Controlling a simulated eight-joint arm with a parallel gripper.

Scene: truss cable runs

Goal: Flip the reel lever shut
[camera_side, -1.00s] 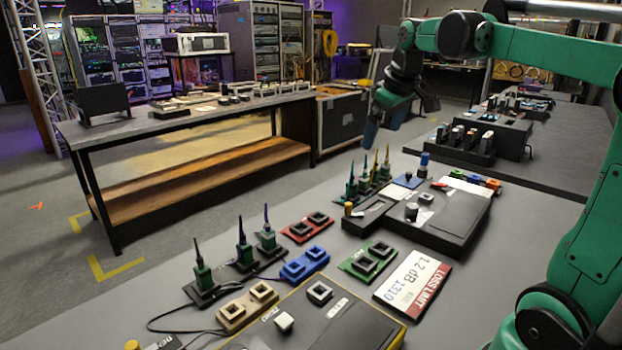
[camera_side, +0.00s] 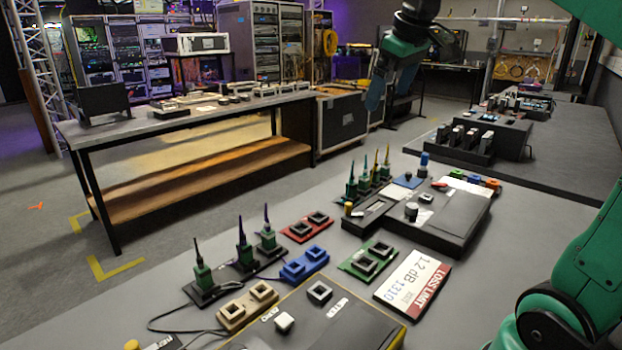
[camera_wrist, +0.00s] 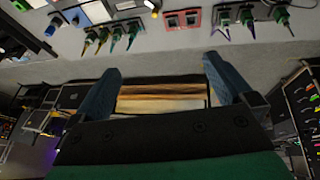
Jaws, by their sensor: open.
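My gripper (camera_side: 376,95) is high above the far side of the grey table, well apart from everything on it. In the wrist view its two blue fingers (camera_wrist: 162,64) are spread with nothing between them. A black unit (camera_side: 447,224) on the table carries a grey round knob (camera_side: 411,211), a white label and a small red piece (camera_side: 439,184). The red piece may be the reel lever, but I cannot tell for sure, nor whether it is open or shut.
Green connectors with upright tips (camera_side: 242,252) stand in two rows. Red (camera_side: 307,227), blue (camera_side: 304,263), green (camera_side: 368,259) and tan (camera_side: 247,304) socket blocks lie nearby. Another bench (camera_side: 200,115) stands behind; the floor between is clear.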

